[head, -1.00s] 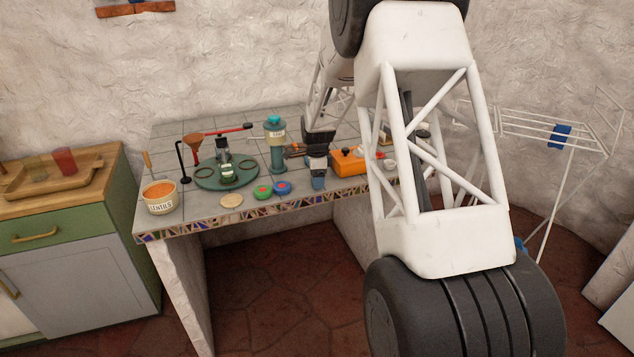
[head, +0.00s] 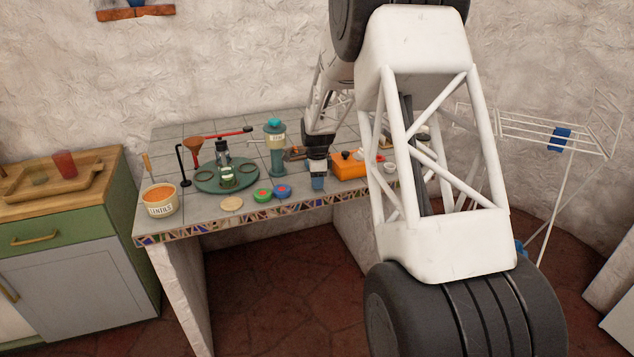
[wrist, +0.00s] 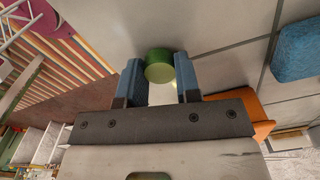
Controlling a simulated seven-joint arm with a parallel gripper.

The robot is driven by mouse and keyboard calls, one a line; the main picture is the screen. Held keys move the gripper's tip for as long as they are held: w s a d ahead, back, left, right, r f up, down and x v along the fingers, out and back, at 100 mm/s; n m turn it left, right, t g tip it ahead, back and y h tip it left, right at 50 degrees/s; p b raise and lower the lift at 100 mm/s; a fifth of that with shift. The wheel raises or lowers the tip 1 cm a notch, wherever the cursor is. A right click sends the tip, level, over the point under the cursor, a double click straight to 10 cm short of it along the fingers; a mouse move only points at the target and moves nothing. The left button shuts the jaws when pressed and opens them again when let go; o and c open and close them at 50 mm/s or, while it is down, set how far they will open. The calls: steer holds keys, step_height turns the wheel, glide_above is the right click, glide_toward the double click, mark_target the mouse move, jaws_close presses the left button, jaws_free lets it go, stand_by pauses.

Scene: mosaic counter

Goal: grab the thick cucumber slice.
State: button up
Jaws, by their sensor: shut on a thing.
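The thick cucumber slice (wrist: 159,66) shows in the wrist view as a short round green piece with a dark green side. It sits between the two blue fingers of my gripper (wrist: 160,82), which are shut on it. In the head view my gripper (head: 318,183) points down near the front of the tiled counter, left of an orange box. The slice cannot be made out there. I cannot tell whether it touches the counter.
On the counter (head: 200,212), the orange box (head: 349,166) stands close to my gripper's right. Blue (head: 282,191) and green (head: 263,195) round items, a teal mill (head: 275,152) and a green tray (head: 205,186) stand to its left. The counter's front edge is near.

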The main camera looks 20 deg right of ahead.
steer(key=shift+r, duration=0.6)
step_height(320, 180, up, 2)
steer(key=shift+r, duration=0.1)
steer(key=s+a+r, duration=0.1)
steer(key=s+a, duration=0.1)
steer(key=s, duration=1.3)
steer(key=shift+s+a+r, duration=0.15)
steer(key=shift+s+a, duration=0.2)
steer(key=shift+a, duration=0.05)
